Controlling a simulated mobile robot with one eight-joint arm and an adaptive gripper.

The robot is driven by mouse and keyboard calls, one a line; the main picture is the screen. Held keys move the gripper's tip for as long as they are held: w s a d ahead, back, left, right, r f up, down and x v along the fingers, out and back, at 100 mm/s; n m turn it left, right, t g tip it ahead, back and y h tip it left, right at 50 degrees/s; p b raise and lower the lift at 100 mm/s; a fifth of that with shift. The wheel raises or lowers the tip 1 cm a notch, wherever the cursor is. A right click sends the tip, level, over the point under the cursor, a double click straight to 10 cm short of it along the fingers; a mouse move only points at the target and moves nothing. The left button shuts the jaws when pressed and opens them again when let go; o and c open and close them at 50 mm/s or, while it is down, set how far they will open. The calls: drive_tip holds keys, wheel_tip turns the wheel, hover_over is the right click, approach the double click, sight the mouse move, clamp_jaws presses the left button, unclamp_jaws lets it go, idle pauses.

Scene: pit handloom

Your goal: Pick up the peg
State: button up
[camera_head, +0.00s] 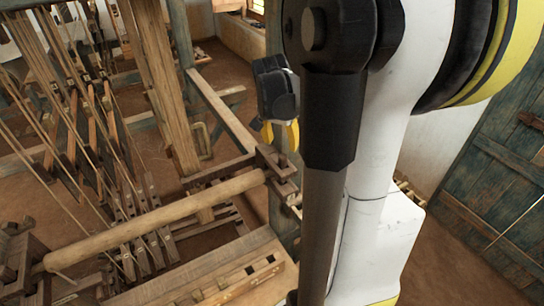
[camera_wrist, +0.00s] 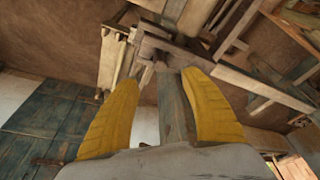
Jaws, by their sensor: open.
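My gripper (camera_head: 280,138) hangs beside the loom frame, just above the corner joint at the right end of the round wooden beam (camera_head: 150,220). Its two yellow fingers are open in the wrist view (camera_wrist: 157,52), with a wide gap and nothing held between them. A grey-blue loom post (camera_wrist: 176,112) shows between the fingers, apart from or behind them; I cannot tell the distance. A small wooden piece (camera_wrist: 147,74) sticks out by the joint near the left finger. I cannot tell whether it is the peg, and no peg is clear in the head view.
The loom's uprights, cords and slats fill the left of the head view. A slotted plank (camera_head: 225,280) lies in front of the round beam. A blue-green door (camera_head: 495,190) stands at the right. Bare earth floor (camera_head: 445,260) is open before it.

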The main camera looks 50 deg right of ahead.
sight(282, 157)
drive_tip(key=x, duration=0.4)
drive_tip(key=shift+a, duration=0.15)
drive_tip(key=shift+p+x, duration=0.35)
drive_tip(key=shift+x, duration=2.5)
drive_tip(key=shift+a, duration=0.1)
drive_tip(key=shift+c, duration=1.1)
clamp_jaws()
